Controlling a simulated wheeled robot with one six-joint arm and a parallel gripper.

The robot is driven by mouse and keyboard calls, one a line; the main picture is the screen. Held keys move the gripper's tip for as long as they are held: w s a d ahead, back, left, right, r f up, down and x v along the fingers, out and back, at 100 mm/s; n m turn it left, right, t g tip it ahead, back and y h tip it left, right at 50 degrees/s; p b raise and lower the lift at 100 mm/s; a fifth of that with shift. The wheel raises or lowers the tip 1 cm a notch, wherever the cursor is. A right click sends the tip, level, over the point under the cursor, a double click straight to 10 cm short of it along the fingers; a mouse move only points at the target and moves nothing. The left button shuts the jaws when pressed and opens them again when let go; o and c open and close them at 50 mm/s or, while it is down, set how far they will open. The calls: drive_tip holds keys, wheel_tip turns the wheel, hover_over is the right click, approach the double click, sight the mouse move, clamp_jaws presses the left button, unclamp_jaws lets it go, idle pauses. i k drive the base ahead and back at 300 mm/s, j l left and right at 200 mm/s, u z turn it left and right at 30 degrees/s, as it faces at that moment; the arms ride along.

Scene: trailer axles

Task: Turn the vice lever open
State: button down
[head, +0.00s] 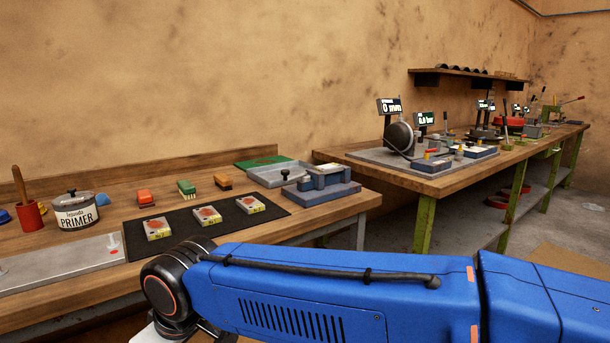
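A small blue-grey vice (325,178) stands on a blue-grey base at the right end of the near bench. A dark knob (285,173) shows at the vice's left side and may be the end of its lever. The picture is too small to tell the lever's angle or whether the jaws are apart. My blue arm crosses the lower part of the head view, in front of the bench. My gripper is out of view, below the frame or hidden by the arm.
A black mat (190,240) holds several small boxes left of the vice. A grey tray (270,177) is behind it. A primer can (74,215), a red pot (30,217) and several brushes stand further left. A second bench (440,183) with equipment is at the right.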

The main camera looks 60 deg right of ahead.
sight(304, 177)
drive_tip(key=z, duration=1.55)
drive_tip(key=k+z, duration=0.15)
drive_tip(key=z, duration=0.15)
drive_tip(key=k+l+z, duration=0.1)
drive_tip(key=z, duration=0.15)
